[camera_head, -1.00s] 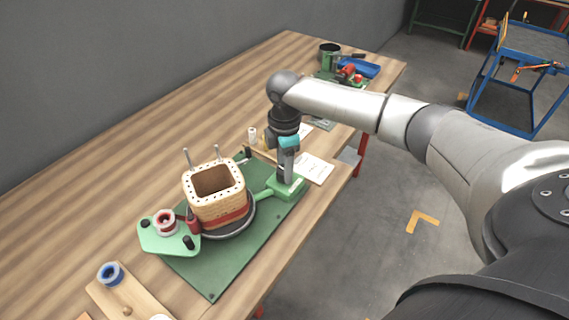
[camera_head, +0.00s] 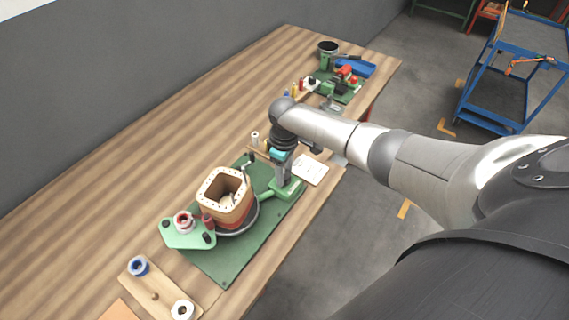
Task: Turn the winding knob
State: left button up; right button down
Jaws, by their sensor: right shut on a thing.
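The winding device has a green base plate (camera_head: 236,256) on the wooden table. A square wooden coil former (camera_head: 211,203) with a hollow middle sits on a dark round turntable (camera_head: 247,226), with a red band low on its side. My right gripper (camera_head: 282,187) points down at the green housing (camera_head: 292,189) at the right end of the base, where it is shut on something. The winding knob is hidden by the gripper, so I take the held thing to be it. My left gripper is not in view.
A green bracket (camera_head: 184,238) holds a red-and-white spool (camera_head: 184,221) left of the former. A wooden board with a blue spool (camera_head: 138,266) and a white spool (camera_head: 182,309) lies in front. A white paper (camera_head: 313,170) lies right of the gripper; tools and a blue tray (camera_head: 356,66) are at the back.

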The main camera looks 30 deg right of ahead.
jog(key=m+p, duration=0.2)
jog(key=m, duration=0.1)
jog(key=shift+a+r+m, duration=0.1)
jog(key=shift+m, duration=0.3)
jog(key=m+p, duration=0.2)
jog(key=m, duration=0.1)
jog(key=shift+m, duration=0.3)
jog(key=m+p, duration=0.1)
jog(key=m, duration=0.2)
jog(key=shift+m, duration=0.4)
jog(key=m+p, duration=0.1)
jog(key=m, duration=0.3)
jog(key=shift+m, duration=0.3)
jog(key=shift+w, duration=0.1)
jog(key=shift+c, duration=1.6)
grip_release()
